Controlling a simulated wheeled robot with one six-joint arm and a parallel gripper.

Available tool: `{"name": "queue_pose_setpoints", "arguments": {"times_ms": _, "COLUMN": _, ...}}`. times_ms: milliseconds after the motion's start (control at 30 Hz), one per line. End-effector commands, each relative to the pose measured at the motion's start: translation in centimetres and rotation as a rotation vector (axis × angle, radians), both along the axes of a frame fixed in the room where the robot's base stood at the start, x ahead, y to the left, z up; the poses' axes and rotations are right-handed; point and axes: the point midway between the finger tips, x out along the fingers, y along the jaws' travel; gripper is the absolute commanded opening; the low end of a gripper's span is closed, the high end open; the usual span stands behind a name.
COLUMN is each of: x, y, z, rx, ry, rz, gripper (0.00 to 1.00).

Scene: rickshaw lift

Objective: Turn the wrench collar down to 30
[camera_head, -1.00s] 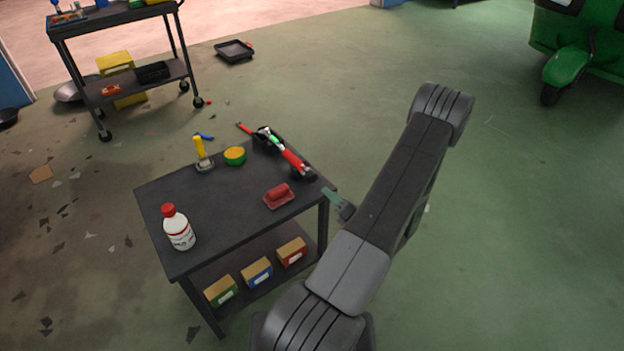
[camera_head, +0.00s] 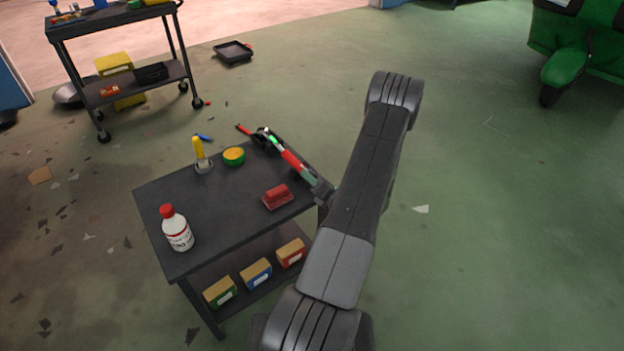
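The wrench (camera_head: 291,161) is a long tool with a red section and a bright green patch near its far end. It lies along the right part of the dark table, sloping from upper left to lower right. My gripper (camera_head: 315,183) is at the wrench's near, lower-right end, touching or almost touching it. The gripper's fingers are small here and partly merge with the wrench's end, so I cannot tell whether they are open or shut. The collar and any scale marks are too small to read.
Small boxes (camera_head: 257,274) fill the lower shelf. Floor to the right is open.

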Motion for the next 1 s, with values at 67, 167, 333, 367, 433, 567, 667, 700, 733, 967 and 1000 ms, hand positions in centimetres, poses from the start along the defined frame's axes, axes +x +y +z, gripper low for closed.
{"name": "queue_pose_setpoints", "arguments": {"times_ms": 67, "x": -0.01, "y": -0.01, "z": 0.00, "rx": 0.000, "ry": 0.000, "rz": 0.000, "gripper": 0.20}}
{"name": "queue_pose_setpoints", "arguments": {"times_ms": 167, "x": -0.02, "y": -0.01, "z": 0.00, "rx": 0.000, "ry": 0.000, "rz": 0.000, "gripper": 0.12}}
{"name": "queue_pose_setpoints", "arguments": {"times_ms": 333, "x": -0.02, "y": -0.02, "z": -0.07, "rx": -0.009, "ry": -0.007, "rz": 0.000, "gripper": 0.12}}
{"name": "queue_pose_setpoints", "arguments": {"times_ms": 367, "x": -0.02, "y": -0.03, "z": -0.09, "rx": -0.014, "ry": -0.010, "rz": -0.001, "gripper": 0.12}}
{"name": "queue_pose_setpoints", "arguments": {"times_ms": 433, "x": -0.01, "y": -0.02, "z": -0.16, "rx": -0.029, "ry": -0.021, "rz": 0.000, "gripper": 0.12}}
{"name": "queue_pose_setpoints", "arguments": {"times_ms": 567, "x": 0.02, "y": -0.05, "z": -0.24, "rx": -0.077, "ry": -0.057, "rz": 0.000, "gripper": 0.12}}
{"name": "queue_pose_setpoints", "arguments": {"times_ms": 667, "x": 0.01, "y": -0.03, "z": -0.34, "rx": -0.129, "ry": -0.097, "rz": -0.001, "gripper": 0.12}}
{"name": "queue_pose_setpoints", "arguments": {"times_ms": 700, "x": 0.01, "y": -0.03, "z": -0.36, "rx": -0.155, "ry": -0.115, "rz": -0.001, "gripper": 0.12}}
{"name": "queue_pose_setpoints", "arguments": {"times_ms": 733, "x": 0.02, "y": -0.04, "z": -0.37, "rx": -0.176, "ry": -0.131, "rz": -0.001, "gripper": 0.12}}
{"name": "queue_pose_setpoints", "arguments": {"times_ms": 967, "x": 0.02, "y": -0.02, "z": -0.43, "rx": -0.350, "ry": -0.258, "rz": -0.002, "gripper": 0.12}}
{"name": "queue_pose_setpoints", "arguments": {"times_ms": 1000, "x": 0.01, "y": -0.02, "z": -0.44, "rx": -0.380, "ry": -0.280, "rz": -0.002, "gripper": 0.12}}
